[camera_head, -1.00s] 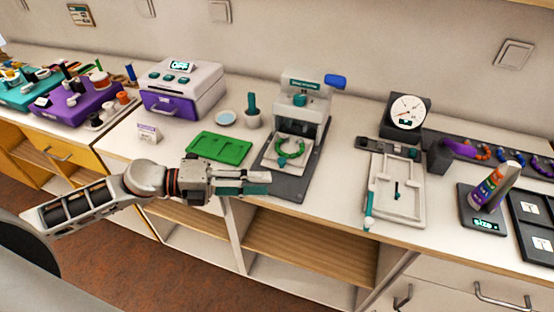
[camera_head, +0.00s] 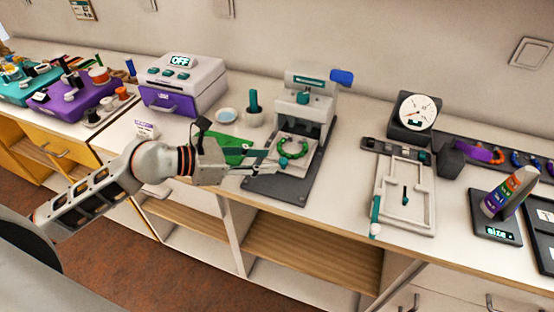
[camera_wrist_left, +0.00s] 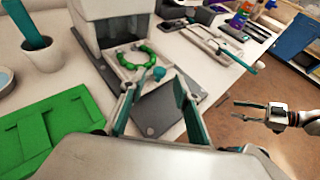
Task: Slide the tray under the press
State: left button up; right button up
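The press (camera_head: 310,78) is a light grey machine with a teal label and a blue lever end, standing on a dark base plate (camera_head: 290,190). The light tray (camera_head: 280,157) sits on the plate at the front of the press and carries a ring of green beads (camera_head: 293,155). In the left wrist view the tray (camera_wrist_left: 144,73) has a teal knob (camera_wrist_left: 158,73) at its near side. My left gripper (camera_head: 262,163) is at the tray's near side. Its fingers (camera_wrist_left: 157,102) are spread, with the knob beyond their tips. My right gripper (camera_wrist_left: 240,112) hangs off to the right, its fingers apart.
A green board (camera_head: 235,147) lies left of the press, partly behind my left gripper. A pot (camera_head: 253,118) and a purple-drawer machine (camera_head: 182,85) stand behind it. A white frame board (camera_head: 405,195) and dial gauge (camera_head: 414,115) are to the right. Bare counter lies between.

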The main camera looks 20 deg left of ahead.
aim_at(282, 151)
pick_arm(q)
jog(key=x, duration=0.4)
jog(key=shift+w+d+f, duration=0.1)
jog(key=shift+w+d, duration=0.05)
grip_shut()
jog(key=shift+w, duration=1.85)
